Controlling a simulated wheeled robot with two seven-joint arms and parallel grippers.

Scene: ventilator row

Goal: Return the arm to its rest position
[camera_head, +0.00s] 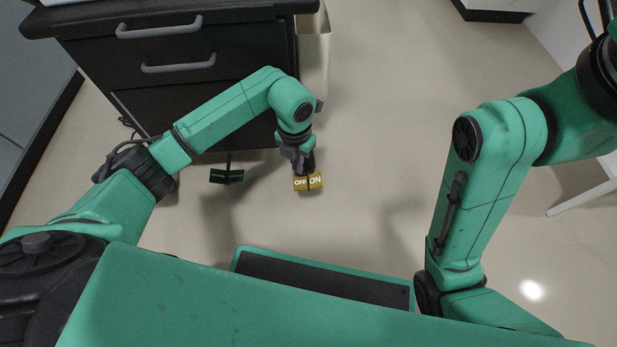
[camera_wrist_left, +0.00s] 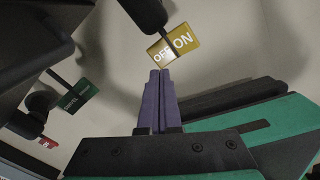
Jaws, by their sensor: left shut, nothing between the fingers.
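My left arm (camera_head: 225,112) reaches in from the left, bends at the elbow and points down in the head view. Its gripper (camera_head: 308,168) hangs just above a yellow OFF/ON label (camera_head: 315,181). In the left wrist view the purple fingers (camera_wrist_left: 158,76) are together with nothing between them. The yellow label (camera_wrist_left: 181,42) shows just beyond their tips, with a dark rounded part in front of it. My right arm (camera_head: 490,185) is folded down at the right; its gripper is out of view.
A dark cabinet (camera_head: 195,95) with grey drawer handles stands at the upper left, close to my left arm. A small green label (camera_head: 227,176) is below it, and also shows in the wrist view (camera_wrist_left: 77,95).

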